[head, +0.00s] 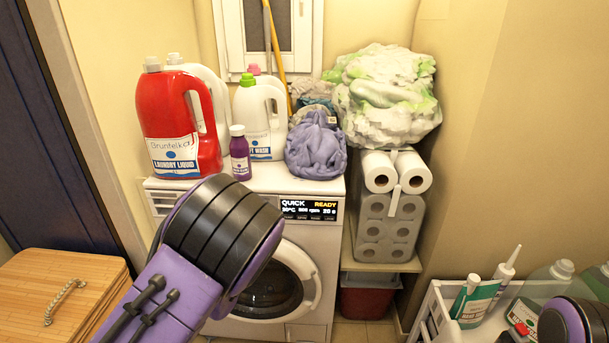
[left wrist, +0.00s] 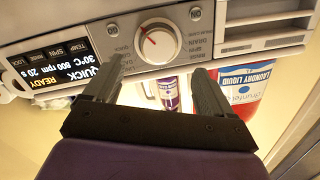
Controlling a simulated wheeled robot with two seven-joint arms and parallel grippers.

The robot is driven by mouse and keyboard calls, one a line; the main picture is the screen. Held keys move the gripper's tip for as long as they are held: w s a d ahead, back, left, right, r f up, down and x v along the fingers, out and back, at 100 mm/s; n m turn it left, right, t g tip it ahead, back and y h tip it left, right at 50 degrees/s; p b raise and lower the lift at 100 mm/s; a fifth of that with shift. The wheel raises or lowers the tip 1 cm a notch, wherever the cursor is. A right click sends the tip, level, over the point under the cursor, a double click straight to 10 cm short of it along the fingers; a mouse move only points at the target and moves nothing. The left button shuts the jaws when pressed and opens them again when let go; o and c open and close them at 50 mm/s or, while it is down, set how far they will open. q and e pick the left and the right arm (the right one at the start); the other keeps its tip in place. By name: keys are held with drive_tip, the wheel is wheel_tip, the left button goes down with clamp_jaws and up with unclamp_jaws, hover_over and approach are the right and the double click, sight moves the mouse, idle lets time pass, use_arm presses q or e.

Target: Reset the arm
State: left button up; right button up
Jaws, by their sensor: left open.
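My left arm rises from the lower left in the head view, and its purple and black joint covers part of the white washing machine (head: 312,188). My left gripper (left wrist: 155,95) shows in the left wrist view, with its two dark fingers apart and nothing between them. It is in front of the washer's control panel (left wrist: 112,40), close to the round knob (left wrist: 158,44). The washer's round door (head: 308,283) is partly hidden by my arm. A part of my right arm shows at the lower right corner, but its gripper is out of view.
A red laundry bottle (head: 180,120), a small purple bottle (head: 240,153), a white bottle (head: 262,115) and purple cloth (head: 316,150) stand on the washer. Paper rolls (head: 390,220) fill a shelf at right. A bamboo hamper (head: 75,285) is at left, a white crate (head: 437,300) at lower right.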

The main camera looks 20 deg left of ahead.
use_arm(q)
drive_tip(key=s+f+n+g+p, duration=0.3)
drive_tip(key=s+f+n+g, duration=0.25)
drive_tip(key=s+f, duration=0.75)
drive_tip(key=s+d+f+n+g+h+p, duration=0.1)
drive_tip(key=s+f+g, duration=0.3)
drive_tip(key=s, duration=0.7)
drive_tip(key=s+d+f+n+g+h+p, duration=0.1)
drive_tip(key=s+d+f+g+p, duration=0.1)
drive_tip(key=s, duration=1)
wheel_tip(320, 180, down, 3)
drive_tip(key=shift+s+d+r+g, duration=0.2)
drive_tip(key=shift+d+g, duration=0.25)
drive_tip(key=shift+g, duration=0.5)
